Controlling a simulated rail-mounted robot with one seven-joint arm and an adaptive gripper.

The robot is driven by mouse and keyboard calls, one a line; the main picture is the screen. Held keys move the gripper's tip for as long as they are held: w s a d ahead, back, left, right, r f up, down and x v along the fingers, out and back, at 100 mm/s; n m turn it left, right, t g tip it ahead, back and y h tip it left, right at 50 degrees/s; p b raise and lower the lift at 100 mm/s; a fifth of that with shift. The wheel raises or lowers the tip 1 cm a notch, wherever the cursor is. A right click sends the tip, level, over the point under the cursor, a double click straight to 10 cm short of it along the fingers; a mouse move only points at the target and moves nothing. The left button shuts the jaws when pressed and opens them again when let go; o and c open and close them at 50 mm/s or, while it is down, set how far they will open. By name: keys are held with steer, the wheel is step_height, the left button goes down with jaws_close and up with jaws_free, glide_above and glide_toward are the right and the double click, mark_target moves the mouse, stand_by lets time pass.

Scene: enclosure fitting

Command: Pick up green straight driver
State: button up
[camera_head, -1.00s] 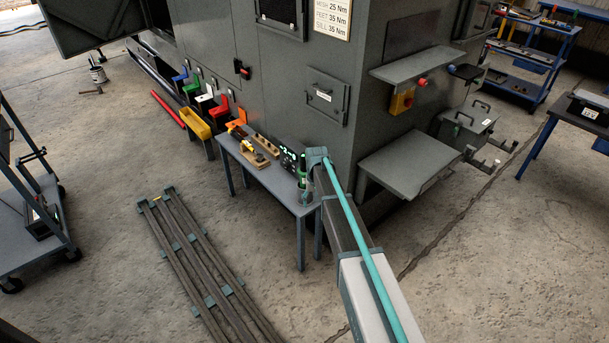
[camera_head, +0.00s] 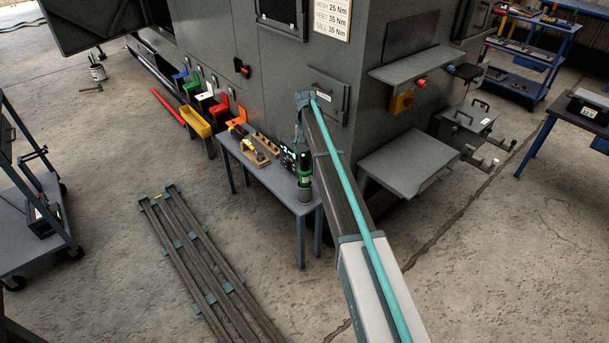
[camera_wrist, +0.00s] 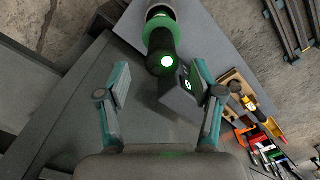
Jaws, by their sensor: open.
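The green straight driver (camera_head: 304,168), black with a green band, stands upright at the right end of a small grey table (camera_head: 268,178). Its base sits in a grey round holder or foot. In the wrist view the driver (camera_wrist: 160,38) is seen from above, with a glowing green spot on its near end. My gripper (camera_wrist: 160,82) is open and empty, its two teal fingers apart, with the driver beyond the gap between them. In the head view my gripper (camera_head: 298,136) hangs above the driver, small and hard to make out.
A wooden tool block (camera_head: 256,154) with yellow-black tools lies farther left on the table. The grey enclosure wall (camera_head: 300,60) rises close behind. Coloured bins (camera_head: 197,122) stand left.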

mark_target(304, 154)
steer(key=shift+w+a+f+p, duration=0.1)
steer(key=shift+f+p, duration=0.45)
steer(key=shift+f, duration=0.85)
steer(key=shift+w+f+p, duration=0.1)
steer(key=shift+f+p, duration=0.4)
steer(key=shift+f, duration=0.85)
steer(key=shift+r, duration=0.1)
jaws_close()
